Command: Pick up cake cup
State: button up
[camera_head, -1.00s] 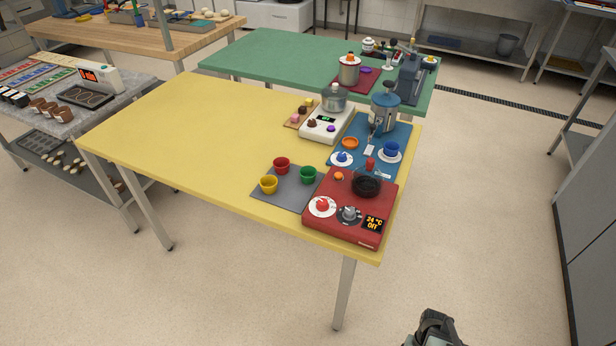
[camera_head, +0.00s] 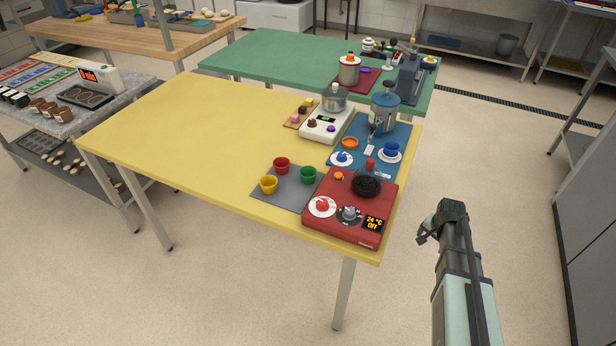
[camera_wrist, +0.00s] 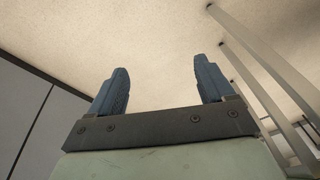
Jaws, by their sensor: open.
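A yellow cup (camera_head: 268,185), a red cup (camera_head: 281,165) and a green cup (camera_head: 308,175) stand on a grey mat (camera_head: 285,200) near the front of the yellow table. None is plainly marked as the cake cup, and I cannot tell which one it is. My gripper (camera_head: 430,230) is raised at the right, beyond the table's right edge and well apart from the cups. In the wrist view its two blue fingers (camera_wrist: 160,82) are apart with nothing between them. The wrist view shows floor and table legs, but no cup.
A red heater (camera_head: 335,231) with a dark pan (camera_head: 366,186) stands right of the cups. A blue mat (camera_head: 400,134) with dishes and a blue-lidded jar (camera_head: 385,112) lies behind it. A white scale (camera_head: 318,133) is farther back. The left half of the yellow table (camera_head: 180,140) is clear.

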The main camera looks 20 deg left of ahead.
jog(key=w+a+r+m+t, duration=0.1)
jog(key=w+a+r+t, duration=0.1)
jog(key=w+r, duration=0.6)
jog(key=w+a+r+m+t, duration=0.1)
jog(key=w+a+r+t, duration=0.15)
jog(key=r, duration=0.95)
jog(key=w+a+r+m+t, duration=0.1)
jog(key=w+a+r, duration=0.1)
jog(key=w+r, duration=0.65)
jog(key=s+a+r+m+y, duration=0.2)
jog(key=a+r, duration=0.4)
jog(key=r, duration=0.6)
jog(key=m+g+y, duration=0.2)
jog(key=m+g, duration=0.6)
send_over(310, 171)
jog(key=s+d, duration=0.2)
jog(key=d, duration=0.1)
jog(key=f, duration=1.3)
jog(key=shift+s+d+f, duration=0.1)
jog(key=shift+d+f, duration=0.1)
jog(key=shift+f, duration=0.2)
jog(key=shift+a+x, duration=0.15)
jog(key=shift+x, duration=1.15)
jog(key=shift+a+x, duration=0.15)
jog(key=shift+x, duration=1.2)
jog(key=shift+r, duration=0.1)
